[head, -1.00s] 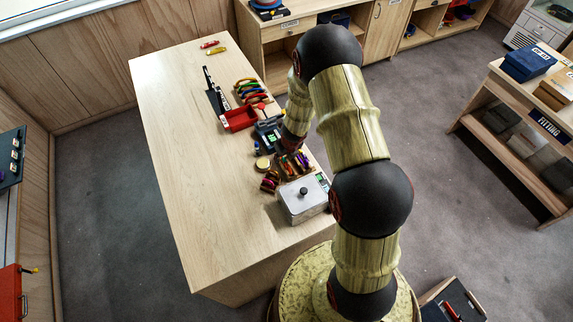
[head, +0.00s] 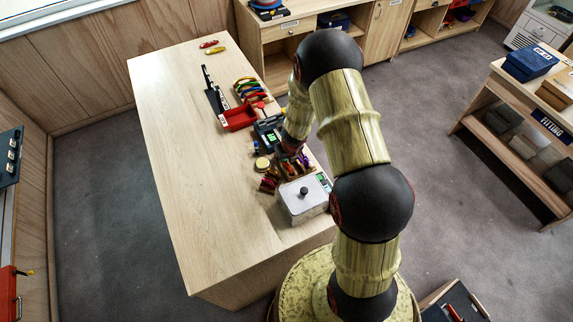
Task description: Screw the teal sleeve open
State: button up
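I cannot make out the teal sleeve for certain; it is too small or hidden at this distance. A dark blue-grey fixture (head: 268,131) with small pale and green patches sits near the table's right edge. My gripper (head: 289,148) is at the end of my arm, just right of and below this fixture. It is low over the things there, small and partly hidden by my own arm. Its fingers cannot be told apart, so I cannot see whether it is open or holds anything.
A red tray (head: 239,118) and a rack of coloured carabiners (head: 250,90) stand beyond the fixture. A grey lidded box (head: 302,203) and a round tan tin (head: 262,163) stand nearer. The left part of the wooden table (head: 190,150) is clear.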

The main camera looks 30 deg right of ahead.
jog(key=shift+a, duration=0.8)
jog(key=shift+r, duration=0.2)
jog(key=shift+r+p, duration=0.4)
jog(key=shift+p, duration=0.2)
jog(key=shift+d, duration=0.8)
